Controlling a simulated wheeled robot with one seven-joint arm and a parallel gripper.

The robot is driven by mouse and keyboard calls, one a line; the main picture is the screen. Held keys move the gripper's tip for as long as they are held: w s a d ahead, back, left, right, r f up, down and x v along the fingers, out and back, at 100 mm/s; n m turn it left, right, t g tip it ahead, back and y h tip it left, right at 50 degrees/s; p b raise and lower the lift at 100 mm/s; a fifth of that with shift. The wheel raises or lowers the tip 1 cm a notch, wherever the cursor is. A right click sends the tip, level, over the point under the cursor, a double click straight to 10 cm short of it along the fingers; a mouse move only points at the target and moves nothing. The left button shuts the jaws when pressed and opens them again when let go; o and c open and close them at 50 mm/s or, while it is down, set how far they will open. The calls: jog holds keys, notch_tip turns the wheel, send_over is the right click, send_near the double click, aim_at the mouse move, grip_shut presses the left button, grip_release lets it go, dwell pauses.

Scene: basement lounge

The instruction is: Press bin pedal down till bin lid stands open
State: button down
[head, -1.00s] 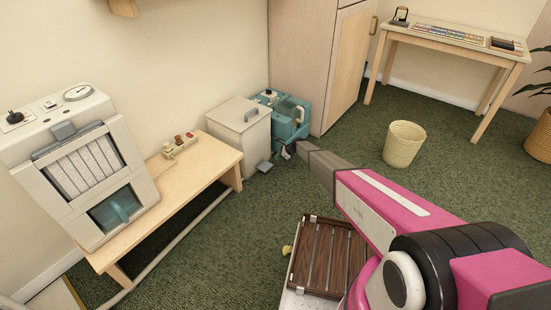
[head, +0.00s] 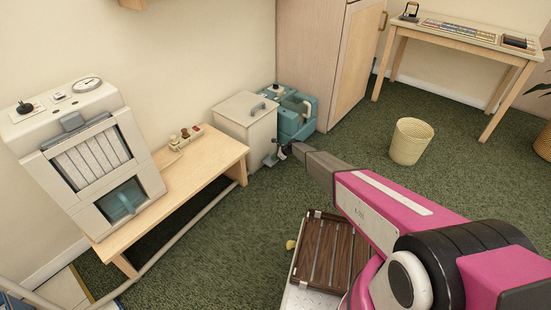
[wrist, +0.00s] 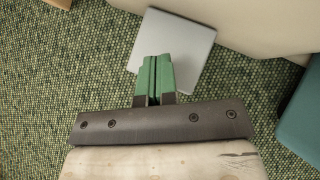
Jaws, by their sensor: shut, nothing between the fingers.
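In the wrist view the bin's pale side (wrist: 255,22) fills the top right. Its pedal (wrist: 186,40) is a flat grey plate sticking out over the carpet. My gripper (wrist: 153,62) is shut and empty, with green fingertips overlapping the pedal's near left part. In the head view my gripper (head: 273,158) is at the bin's front foot and largely hides the pedal. I cannot tell whether the fingertips touch it.
A teal machine (head: 293,113) stands close on the bin's right. A wooden bench (head: 190,165) with a white machine (head: 85,155) is on the left. A wicker basket (head: 410,141) stands on open carpet at the right, before a desk (head: 470,38).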

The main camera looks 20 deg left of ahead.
aim_at(275, 162)
jog(key=shift+f, duration=0.1)
jog(key=shift+f, duration=1.95)
jog(key=shift+r, duration=0.1)
jog(key=s+d+r, duration=0.2)
jog(key=d+r, duration=0.3)
jog(key=r, duration=0.1)
jog(key=shift+s+d, duration=0.15)
jog(key=shift+d, duration=0.15)
